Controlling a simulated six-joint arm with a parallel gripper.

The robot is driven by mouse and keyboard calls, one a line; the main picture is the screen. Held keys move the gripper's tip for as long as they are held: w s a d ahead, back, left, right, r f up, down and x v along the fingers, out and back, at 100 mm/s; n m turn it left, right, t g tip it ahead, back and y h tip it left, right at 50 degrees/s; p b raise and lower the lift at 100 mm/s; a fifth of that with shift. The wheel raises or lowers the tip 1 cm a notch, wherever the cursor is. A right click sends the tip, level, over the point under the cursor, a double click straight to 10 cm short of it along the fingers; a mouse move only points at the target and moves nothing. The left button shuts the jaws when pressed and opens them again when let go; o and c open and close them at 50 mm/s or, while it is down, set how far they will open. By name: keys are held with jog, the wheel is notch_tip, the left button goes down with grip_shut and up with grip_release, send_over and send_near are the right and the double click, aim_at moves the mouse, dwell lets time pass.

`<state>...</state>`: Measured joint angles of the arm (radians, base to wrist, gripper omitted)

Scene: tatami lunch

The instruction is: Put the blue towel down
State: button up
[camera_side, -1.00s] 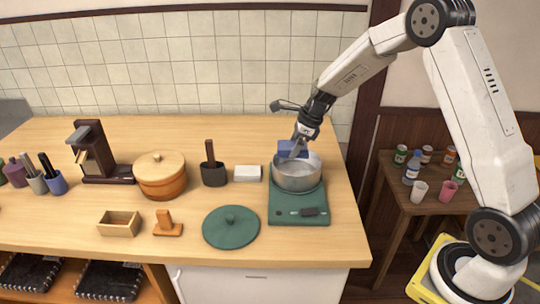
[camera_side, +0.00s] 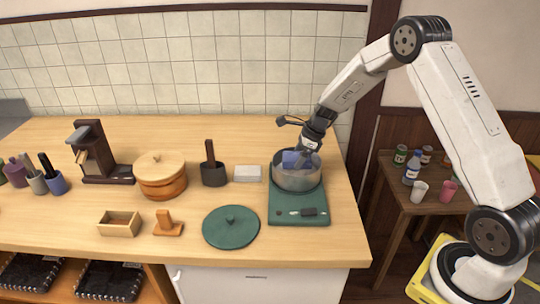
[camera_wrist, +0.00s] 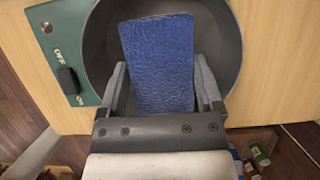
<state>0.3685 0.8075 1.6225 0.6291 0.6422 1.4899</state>
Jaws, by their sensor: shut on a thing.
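The blue towel (camera_wrist: 158,60) is a folded rectangle held between the two fingers of my gripper (camera_wrist: 158,88). In the side view the towel (camera_side: 292,159) is at the mouth of a grey metal pot, partly hidden by the gripper and the pot wall. My gripper (camera_side: 303,158) reaches down into the pot from above and is shut on the towel. The pot (camera_side: 297,182) stands on a green cooker (camera_side: 298,218). In the wrist view the pot rim (camera_wrist: 90,40) surrounds the towel. I cannot tell whether the towel touches the pot bottom.
A green lid (camera_side: 231,227) lies on the counter left of the cooker. A white block (camera_side: 247,173), a dark holder (camera_side: 213,174) and a lidded wooden pot (camera_side: 161,177) stand further left. A small table (camera_side: 432,204) with cups and bottles is at the right.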

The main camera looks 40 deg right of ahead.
aim_at(297, 174)
jog(key=shift+f, duration=0.3)
jog(key=shift+f, duration=1.75)
jog(key=shift+f, duration=0.15)
jog(key=o, duration=1)
jog(key=shift+v, duration=6.15)
jog(key=shift+a, duration=0.1)
